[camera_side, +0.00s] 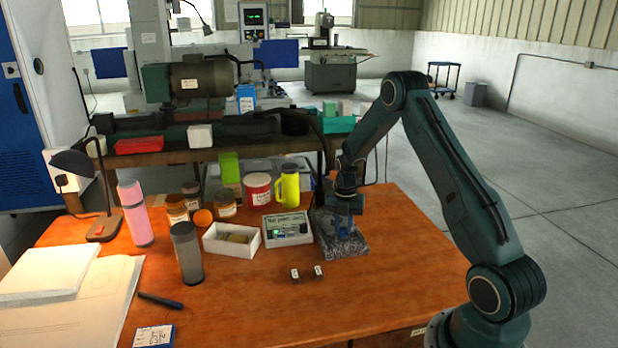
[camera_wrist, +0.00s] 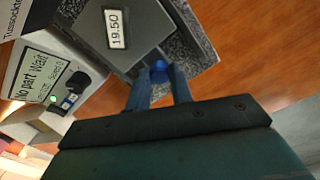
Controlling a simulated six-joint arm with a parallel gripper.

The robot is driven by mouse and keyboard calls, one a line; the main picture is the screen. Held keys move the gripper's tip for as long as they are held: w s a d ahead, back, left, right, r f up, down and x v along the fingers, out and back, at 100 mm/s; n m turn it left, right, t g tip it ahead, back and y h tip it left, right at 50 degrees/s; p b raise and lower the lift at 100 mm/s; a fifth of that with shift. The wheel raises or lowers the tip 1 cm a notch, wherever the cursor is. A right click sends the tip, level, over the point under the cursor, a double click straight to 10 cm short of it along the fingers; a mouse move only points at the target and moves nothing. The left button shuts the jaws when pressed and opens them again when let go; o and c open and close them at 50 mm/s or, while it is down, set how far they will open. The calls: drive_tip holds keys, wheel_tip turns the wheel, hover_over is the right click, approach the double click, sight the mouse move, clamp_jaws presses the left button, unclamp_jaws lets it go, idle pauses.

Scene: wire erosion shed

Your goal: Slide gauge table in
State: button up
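The gauge stands on a speckled grey granite base (camera_side: 350,247), near the right of the wooden table. In the wrist view its dark grey gauge table (camera_wrist: 150,22) carries a white label reading 19.50 and has a small blue knob (camera_wrist: 159,73) at its near edge. My gripper (camera_wrist: 160,80) has one blue finger on each side of the knob, with no clear gap showing between fingers and knob. In the side view my gripper (camera_side: 346,212) points down over the granite base and hides much of the gauge.
A readout box (camera_side: 287,230) left of the gauge shows "No part Wait" in the wrist view. A white tray (camera_side: 231,241) stands farther left. Two small dark blocks (camera_side: 306,273) lie in front. The table's front right is clear.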

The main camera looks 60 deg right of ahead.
clamp_jaws()
drive_tip(key=shift+w+d, duration=1.75)
drive_tip(key=shift+w, duration=0.05)
drive_tip(key=o, duration=0.5)
unclamp_jaws()
drive_tip(key=shift+d, duration=0.1)
drive_tip(key=shift+o, duration=0.7)
drive_tip(key=shift+r, duration=0.1)
